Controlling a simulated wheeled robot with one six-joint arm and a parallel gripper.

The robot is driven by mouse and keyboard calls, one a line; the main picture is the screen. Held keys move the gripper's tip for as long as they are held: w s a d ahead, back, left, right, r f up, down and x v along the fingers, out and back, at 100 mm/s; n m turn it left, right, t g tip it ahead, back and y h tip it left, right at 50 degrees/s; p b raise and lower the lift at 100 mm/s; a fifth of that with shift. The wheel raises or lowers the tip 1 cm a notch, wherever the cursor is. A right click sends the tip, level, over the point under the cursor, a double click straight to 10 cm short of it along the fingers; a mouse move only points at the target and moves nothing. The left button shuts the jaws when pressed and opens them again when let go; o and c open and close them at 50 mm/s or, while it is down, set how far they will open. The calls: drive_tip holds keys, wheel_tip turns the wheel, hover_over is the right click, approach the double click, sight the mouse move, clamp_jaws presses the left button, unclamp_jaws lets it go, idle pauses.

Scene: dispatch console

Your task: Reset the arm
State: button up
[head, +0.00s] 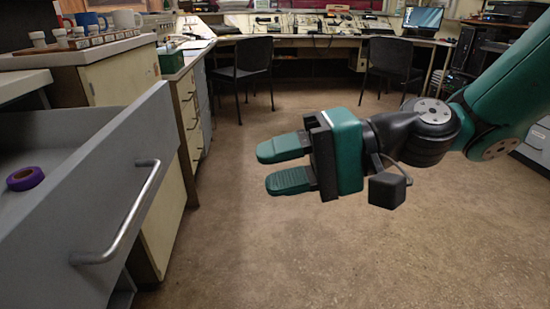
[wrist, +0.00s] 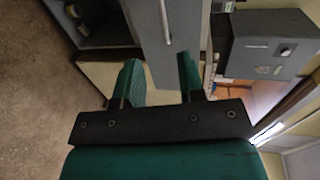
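My arm comes in from the right in the head view, and my gripper (head: 283,163) hangs in free air above the floor. Its two green fingers point left and stand apart with a gap between them. Nothing is between them. In the wrist view my gripper (wrist: 160,80) also shows two separated fingers, with a grey drawer front and its handle beyond them.
A grey drawer (head: 105,190) stands pulled out at the left, with a bar handle (head: 125,215) on its front. A purple tape roll (head: 25,178) lies inside. Mugs (head: 127,19) stand on the cabinet behind. Two chairs (head: 242,68) (head: 391,64) stand at the console desk. The middle floor is clear.

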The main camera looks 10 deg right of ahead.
drive_tip(key=s+d+f+n+g+h, duration=0.1)
drive_tip(key=s+d+f+n+h, duration=0.5)
drive_tip(key=s+d+n+h, duration=0.45)
wheel_tip(320, 180, up, 33)
drive_tip(key=w+a+m+p, duration=0.2)
drive_tip(key=p, duration=3.1)
drive_tip(key=shift+a+g+h+p, duration=0.3)
drive_tip(key=shift+a+h, duration=0.1)
drive_tip(key=shift+h, duration=0.05)
drive_tip(key=shift+w+m, duration=0.1)
drive_tip(key=shift+m, duration=0.15)
drive_tip(key=shift+a, duration=0.1)
